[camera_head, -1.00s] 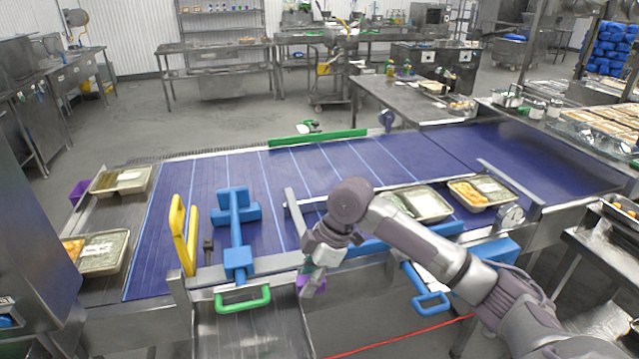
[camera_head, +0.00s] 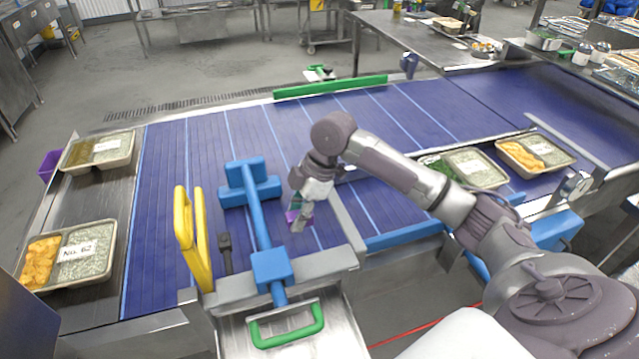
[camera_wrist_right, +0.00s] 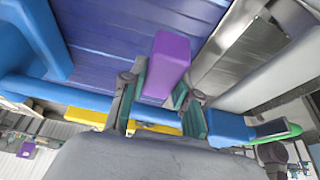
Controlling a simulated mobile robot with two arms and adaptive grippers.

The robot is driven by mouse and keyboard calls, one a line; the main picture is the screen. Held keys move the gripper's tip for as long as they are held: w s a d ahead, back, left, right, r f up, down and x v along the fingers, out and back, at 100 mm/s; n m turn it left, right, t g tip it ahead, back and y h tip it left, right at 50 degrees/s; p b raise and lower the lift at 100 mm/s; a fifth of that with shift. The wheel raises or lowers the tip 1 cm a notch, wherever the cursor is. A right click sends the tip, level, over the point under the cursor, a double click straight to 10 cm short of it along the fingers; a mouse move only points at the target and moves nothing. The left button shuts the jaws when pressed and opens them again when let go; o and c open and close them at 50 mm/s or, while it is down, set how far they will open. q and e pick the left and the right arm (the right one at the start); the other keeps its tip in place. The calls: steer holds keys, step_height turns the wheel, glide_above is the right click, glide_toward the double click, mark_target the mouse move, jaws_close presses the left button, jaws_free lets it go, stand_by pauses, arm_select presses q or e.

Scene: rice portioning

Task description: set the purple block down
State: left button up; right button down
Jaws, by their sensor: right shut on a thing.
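The purple block (camera_wrist_right: 166,62) is between the two fingers of my right gripper (camera_wrist_right: 160,105) in the right wrist view, with its long end pointing out past the fingertips. In the head view the same block (camera_head: 292,217) shows only in part, below my right gripper (camera_head: 299,218). The gripper is shut on it, over the blue conveyor belt (camera_head: 330,130), just right of the blue T-shaped fixture. I cannot tell whether the block touches the belt. My left gripper is not in view.
The blue fixture (camera_head: 256,215) and a yellow handle (camera_head: 193,240) stand to the left. A green handle (camera_head: 287,326) is in front. Filled trays sit at the left (camera_head: 65,255) and right. A grey guide rail (camera_head: 347,222) lies close right of the gripper.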

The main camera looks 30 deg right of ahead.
mark_target(294, 250)
steer(key=f, duration=0.4)
steer(key=shift+s, duration=0.2)
step_height(294, 250, down, 4)
steer(key=shift+r+p, duration=0.15)
steer(key=shift+p, duration=0.4)
steer(key=shift+w+f, duration=0.1)
steer(key=shift+f, duration=0.1)
steer(key=c, duration=1.1)
jaws_free()
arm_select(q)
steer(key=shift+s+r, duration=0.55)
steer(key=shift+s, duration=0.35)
arm_select(e)
steer(key=shift+o, duration=1.2)
arm_select(q)
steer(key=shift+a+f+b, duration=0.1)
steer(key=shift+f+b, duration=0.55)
steer(key=shift+b, duration=0.05)
arm_select(e)
steer(key=v, duration=1.2)
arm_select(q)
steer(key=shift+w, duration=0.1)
arm_select(e)
steer(key=shift+d, duration=0.1)
